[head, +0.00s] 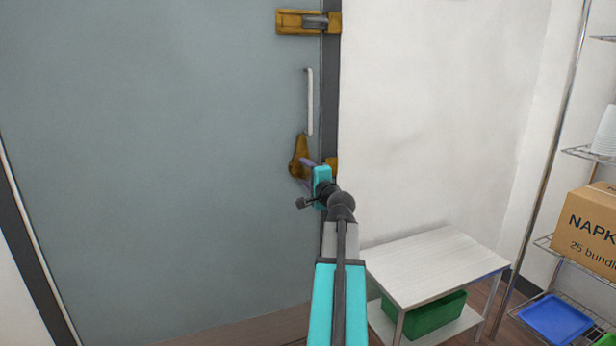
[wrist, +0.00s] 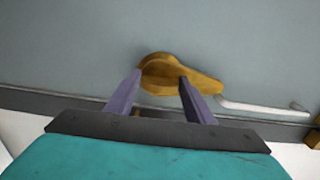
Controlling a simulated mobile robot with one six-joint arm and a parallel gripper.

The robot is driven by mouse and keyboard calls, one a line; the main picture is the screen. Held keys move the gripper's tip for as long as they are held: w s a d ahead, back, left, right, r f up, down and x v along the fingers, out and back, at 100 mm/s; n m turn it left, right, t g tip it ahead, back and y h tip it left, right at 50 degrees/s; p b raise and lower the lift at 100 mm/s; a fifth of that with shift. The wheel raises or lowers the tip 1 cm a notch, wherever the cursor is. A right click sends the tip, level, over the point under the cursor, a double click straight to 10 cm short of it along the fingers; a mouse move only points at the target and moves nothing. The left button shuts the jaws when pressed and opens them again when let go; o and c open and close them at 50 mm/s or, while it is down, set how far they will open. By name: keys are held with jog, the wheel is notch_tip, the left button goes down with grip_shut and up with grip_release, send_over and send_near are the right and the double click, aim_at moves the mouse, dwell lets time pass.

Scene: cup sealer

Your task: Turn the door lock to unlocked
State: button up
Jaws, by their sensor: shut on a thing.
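The door lock is a brass teardrop-shaped turn piece (head: 301,145) on the grey door (head: 160,150), near its right edge. Its narrow end points up, towards the white handle (head: 310,102). My gripper (head: 303,172) reaches its lower, round part from the right and below. In the wrist view the brass lock (wrist: 202,84) lies across my gripper (wrist: 160,79), with one purple finger on each side of the round part. The jaws are shut on the lock. In the head view the fingers partly hide its lower end.
A second brass latch (head: 300,21) sits at the top of the door edge. A brass plate (head: 331,166) is on the frame beside the lock. A white side table (head: 435,262) with a green bin (head: 425,315) stands right, near a wire shelf with a napkin box (head: 590,230).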

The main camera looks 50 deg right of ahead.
jog(key=shift+r, duration=0.1)
jog(key=o, duration=1.5)
jog(key=shift+s+a, duration=0.1)
jog(key=shift+s, duration=0.05)
jog(key=shift+v, duration=0.8)
jog(key=b+v, duration=0.1)
jog(key=v, duration=0.3)
jog(key=b+v, duration=0.2)
jog(key=v, duration=0.3)
jog(key=shift+s+a+f, duration=0.1)
jog(key=shift+s+f, duration=0.1)
jog(key=shift+s, duration=0.05)
jog(key=s+b, duration=0.1)
jog(key=b, duration=0.2)
jog(key=shift+a, duration=0.3)
